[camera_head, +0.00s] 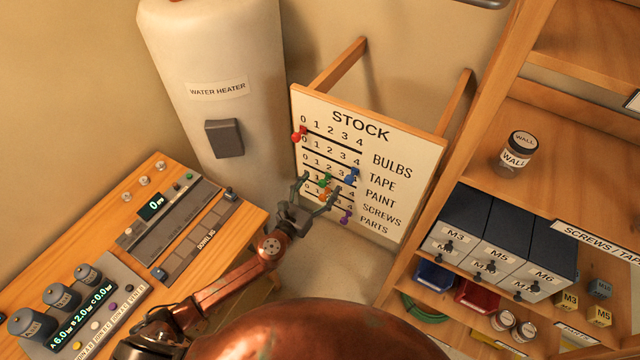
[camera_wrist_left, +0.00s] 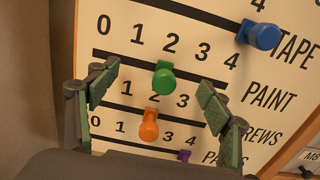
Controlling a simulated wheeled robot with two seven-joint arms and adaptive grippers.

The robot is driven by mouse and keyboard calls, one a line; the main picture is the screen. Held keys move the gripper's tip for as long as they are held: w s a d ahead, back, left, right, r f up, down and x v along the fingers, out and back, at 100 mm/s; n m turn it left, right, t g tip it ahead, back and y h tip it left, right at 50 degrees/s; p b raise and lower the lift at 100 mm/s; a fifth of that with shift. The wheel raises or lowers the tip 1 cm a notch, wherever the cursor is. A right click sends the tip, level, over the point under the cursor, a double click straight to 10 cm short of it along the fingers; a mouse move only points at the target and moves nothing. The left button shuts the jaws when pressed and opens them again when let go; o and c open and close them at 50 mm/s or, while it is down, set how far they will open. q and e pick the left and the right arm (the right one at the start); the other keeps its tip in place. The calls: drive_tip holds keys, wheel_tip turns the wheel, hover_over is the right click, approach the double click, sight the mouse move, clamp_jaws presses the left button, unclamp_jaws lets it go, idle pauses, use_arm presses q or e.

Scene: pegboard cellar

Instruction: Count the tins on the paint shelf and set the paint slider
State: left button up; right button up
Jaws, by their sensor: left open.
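The stock board (camera_head: 409,185) has one slider row each for bulbs, tape, paint, screws and parts. The green paint slider (camera_head: 326,180) is at about 2; it also shows in the left wrist view (camera_wrist_left: 163,78). My left gripper (camera_head: 319,189) is open in front of the board. In the left wrist view its fingers (camera_wrist_left: 160,103) stand either side of the green and orange sliders, apart from the green one. One tin labelled WALL (camera_head: 515,157) stands on the shelf board (camera_head: 560,180) at right. That shelf's own label is not readable. My right gripper is out of view.
The orange screws slider (camera_wrist_left: 149,126) sits just below the green one, the blue tape slider (camera_wrist_left: 262,36) above right. Drawers (camera_head: 492,259), bins and small jars fill the lower shelf. A water heater (camera_head: 222,70) and a control bench (camera_head: 150,185) stand at left.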

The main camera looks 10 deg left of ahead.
use_arm(q)
drive_tip(key=shift+v, duration=4.5)
